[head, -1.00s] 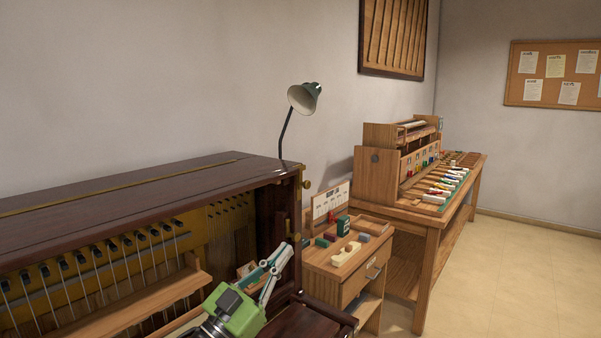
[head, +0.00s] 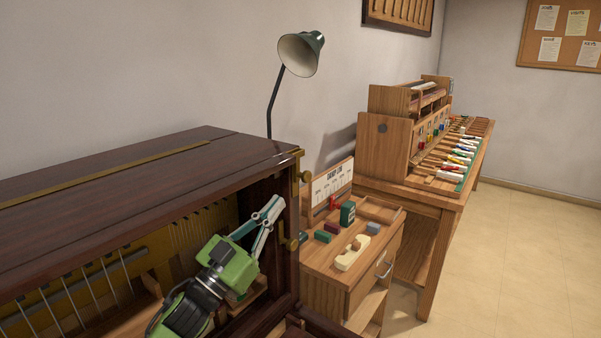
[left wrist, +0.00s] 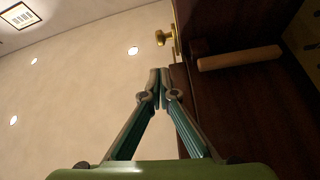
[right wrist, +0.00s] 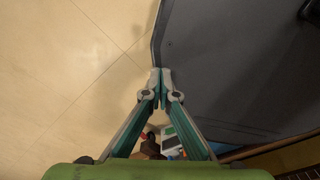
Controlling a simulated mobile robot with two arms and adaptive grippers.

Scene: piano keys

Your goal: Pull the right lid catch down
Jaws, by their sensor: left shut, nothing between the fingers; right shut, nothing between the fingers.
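The right lid catch (head: 296,195) is a narrow brass strip on the front right corner of the dark piano case, with an upper brass knob (head: 305,177) and a lower one (head: 292,243). In the left wrist view a brass knob (left wrist: 164,37) shows just beyond the fingertips, apart from them; I cannot tell which knob it is. My left gripper (head: 275,208) is shut and empty, just left of the catch in the head view. My right gripper (right wrist: 161,74) is shut and empty beside a dark grey surface, and is out of the head view.
The piano lid (head: 130,180) is a dark wooden top. The open case below shows several strings and hammers. A lamp (head: 300,54) stands behind. A small cabinet (head: 345,278) with blocks is close at the right. Open floor (head: 520,250) lies farther right.

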